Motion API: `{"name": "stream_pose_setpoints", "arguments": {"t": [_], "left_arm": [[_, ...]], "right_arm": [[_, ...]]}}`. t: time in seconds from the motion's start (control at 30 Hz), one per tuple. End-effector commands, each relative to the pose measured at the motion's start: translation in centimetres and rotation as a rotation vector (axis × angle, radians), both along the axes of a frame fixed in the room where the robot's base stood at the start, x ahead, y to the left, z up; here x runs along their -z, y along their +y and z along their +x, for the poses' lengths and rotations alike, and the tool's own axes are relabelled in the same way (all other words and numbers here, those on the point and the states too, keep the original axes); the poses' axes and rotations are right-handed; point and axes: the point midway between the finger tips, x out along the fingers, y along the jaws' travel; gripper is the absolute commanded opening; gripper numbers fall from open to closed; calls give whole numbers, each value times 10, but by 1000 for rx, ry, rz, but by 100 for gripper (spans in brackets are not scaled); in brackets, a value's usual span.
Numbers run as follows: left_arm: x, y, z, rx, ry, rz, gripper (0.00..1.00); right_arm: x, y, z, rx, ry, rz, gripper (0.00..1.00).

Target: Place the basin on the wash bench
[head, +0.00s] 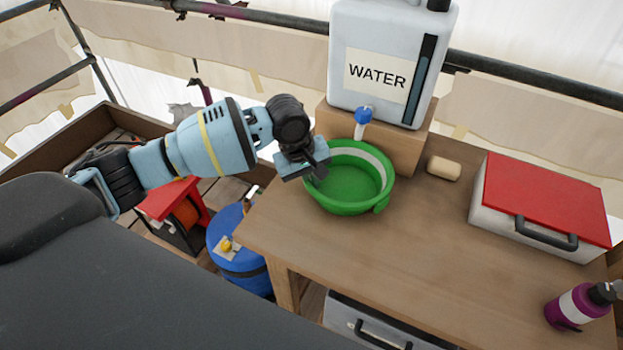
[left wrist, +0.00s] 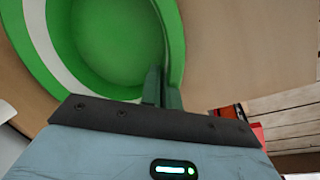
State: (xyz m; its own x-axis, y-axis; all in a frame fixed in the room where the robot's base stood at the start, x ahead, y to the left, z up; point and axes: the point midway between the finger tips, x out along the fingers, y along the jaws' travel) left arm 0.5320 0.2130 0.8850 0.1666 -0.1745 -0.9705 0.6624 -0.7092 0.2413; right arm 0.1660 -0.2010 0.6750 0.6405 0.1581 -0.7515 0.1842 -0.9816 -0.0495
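The green basin (head: 349,182), with a white band inside, is at the back left of the wooden wash bench (head: 400,265), in front of the water container's tap. It looks upright and at bench level; its underside is hidden. My left gripper (head: 318,170) is at the basin's left rim. In the left wrist view, the basin (left wrist: 110,45) fills the upper left, and the two fingers of my left gripper (left wrist: 163,88) stand close together with the basin's wall between them. My right gripper is not in view.
A water container (head: 385,60) with a blue tap (head: 363,115) stands on a wooden block (head: 405,150). A soap bar (head: 444,168), a red-lidded box (head: 540,205) and a purple bottle (head: 580,305) are on the bench. The bench's middle front is clear.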

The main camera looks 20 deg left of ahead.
Motion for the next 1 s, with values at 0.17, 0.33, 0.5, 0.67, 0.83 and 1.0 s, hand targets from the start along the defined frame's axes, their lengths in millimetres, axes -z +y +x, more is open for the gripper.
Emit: {"name": "stream_pose_setpoints", "arguments": {"t": [0.17, 0.33, 0.5, 0.67, 0.83, 1.0], "left_arm": [[2, 0, 0, 0, -1, -1, 10], [2, 0, 0, 0, 0, 0, 25], [2, 0, 0, 0, 0, 0, 25], [-2, 0, 0, 0, 0, 0, 25], [-29, 5, -4, -1, -5, -1, 25], [-64, 10, -9, 1, -7, -1, 25]], "right_arm": [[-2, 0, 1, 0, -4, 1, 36], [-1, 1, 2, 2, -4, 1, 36], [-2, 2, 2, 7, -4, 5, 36], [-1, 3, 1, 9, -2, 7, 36], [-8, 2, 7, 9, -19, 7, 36], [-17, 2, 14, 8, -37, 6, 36]]}}
